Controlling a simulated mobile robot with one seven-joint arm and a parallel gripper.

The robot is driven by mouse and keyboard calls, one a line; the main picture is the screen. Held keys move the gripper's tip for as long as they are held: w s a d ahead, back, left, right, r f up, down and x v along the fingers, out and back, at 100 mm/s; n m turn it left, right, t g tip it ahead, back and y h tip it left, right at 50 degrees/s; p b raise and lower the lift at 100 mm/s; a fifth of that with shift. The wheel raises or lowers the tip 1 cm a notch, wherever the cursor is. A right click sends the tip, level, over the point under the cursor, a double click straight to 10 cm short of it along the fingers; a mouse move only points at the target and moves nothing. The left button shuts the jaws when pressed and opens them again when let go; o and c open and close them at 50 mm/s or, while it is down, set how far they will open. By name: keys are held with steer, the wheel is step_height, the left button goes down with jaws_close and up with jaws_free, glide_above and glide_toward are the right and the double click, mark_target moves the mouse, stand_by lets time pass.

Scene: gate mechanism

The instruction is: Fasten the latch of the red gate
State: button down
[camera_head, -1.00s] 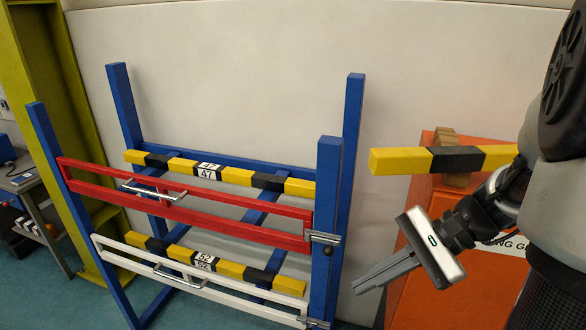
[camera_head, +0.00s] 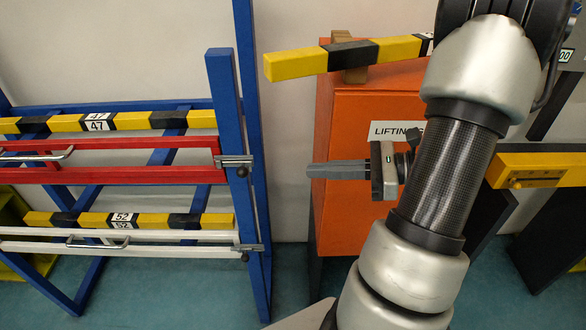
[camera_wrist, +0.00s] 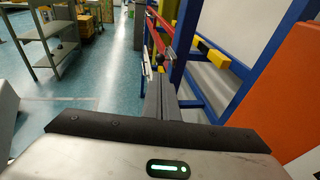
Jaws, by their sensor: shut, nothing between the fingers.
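The red gate (camera_head: 130,175) spans the left of the head view, mounted in a blue frame. Its metal latch (camera_head: 235,160), with a dark knob below it, sits at the gate's right end against the blue post (camera_head: 224,110). Whether the bolt is across is too small to tell. My gripper (camera_head: 312,169) is shut and empty, to the right of the latch at about its height in the picture, pointing left and apart from it. In the wrist view my closed fingers (camera_wrist: 160,85) point toward the red gate (camera_wrist: 186,28) and a dark knob (camera_wrist: 160,58).
A white gate (camera_head: 120,246) with its own latch (camera_head: 247,248) is below the red one. A yellow-black bar (camera_head: 300,64) juts left above the orange cabinet (camera_head: 350,110) behind my gripper. A gap of grey wall lies between post and cabinet.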

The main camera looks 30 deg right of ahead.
mark_target(244, 169)
steer(key=x, duration=1.3)
steer(key=shift+w, duration=0.1)
steer(key=shift+a, duration=0.15)
